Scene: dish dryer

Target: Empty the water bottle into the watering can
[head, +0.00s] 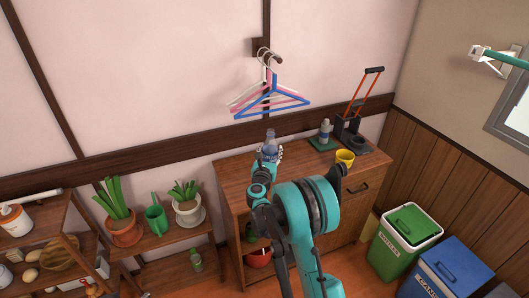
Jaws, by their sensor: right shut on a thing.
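The water bottle (270,146) is clear with a bluish label and stands about upright over the left part of the wooden cabinet top. My right gripper (268,158) is shut on the bottle; my own arm hides most of the grip and the bottle's base, so I cannot tell whether it touches the cabinet. The green watering can (155,216) stands on the low wooden stand at the left, between two potted plants, well to the left of the bottle. My left gripper is not in view.
A plant in a terracotta pot (125,233) and one in a white pot (189,213) flank the can. Hangers (270,103) hang above. Green and blue bins stand at the right.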

